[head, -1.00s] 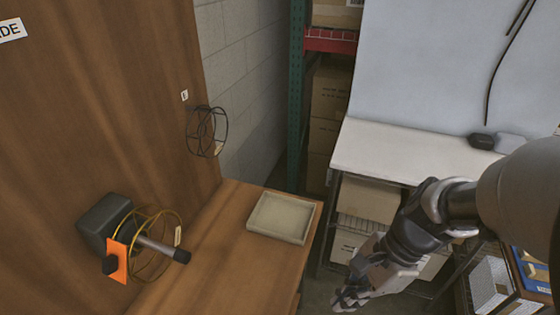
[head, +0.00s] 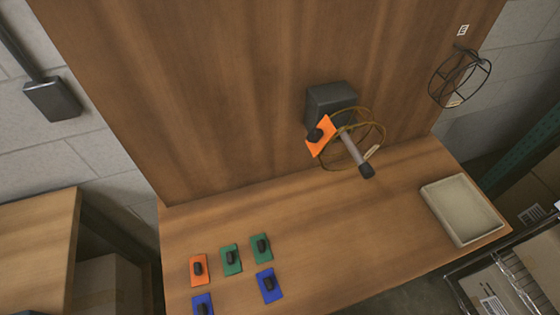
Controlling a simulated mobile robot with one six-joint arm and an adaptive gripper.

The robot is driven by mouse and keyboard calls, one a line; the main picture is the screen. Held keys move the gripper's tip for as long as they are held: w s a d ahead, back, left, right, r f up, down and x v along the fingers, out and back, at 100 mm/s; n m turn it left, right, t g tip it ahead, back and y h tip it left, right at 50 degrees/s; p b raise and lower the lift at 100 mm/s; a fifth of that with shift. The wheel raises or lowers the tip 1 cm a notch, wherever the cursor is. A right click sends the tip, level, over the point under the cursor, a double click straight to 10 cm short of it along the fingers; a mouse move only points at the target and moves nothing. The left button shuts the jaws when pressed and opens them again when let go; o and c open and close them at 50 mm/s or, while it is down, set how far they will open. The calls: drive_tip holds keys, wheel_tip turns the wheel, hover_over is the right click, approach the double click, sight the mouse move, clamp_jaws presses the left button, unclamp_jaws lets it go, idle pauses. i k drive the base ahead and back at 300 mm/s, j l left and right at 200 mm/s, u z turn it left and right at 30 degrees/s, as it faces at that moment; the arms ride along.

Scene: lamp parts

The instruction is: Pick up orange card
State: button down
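An orange card (head: 199,270) with a black knob lies flat on the left part of the wooden bench (head: 330,240) in the head view. Whether this card is fixed to the box or cage I cannot tell. My gripper is outside the view.
Green cards (head: 231,259) and blue cards (head: 269,285) lie close to the orange card on the bench. A shallow beige tray (head: 462,210) sits at the right end. A black wire cage (head: 459,78) is mounted on the panel. The bench middle is clear.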

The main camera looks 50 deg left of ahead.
sight(198, 265)
drive_tip(key=u, duration=3.15)
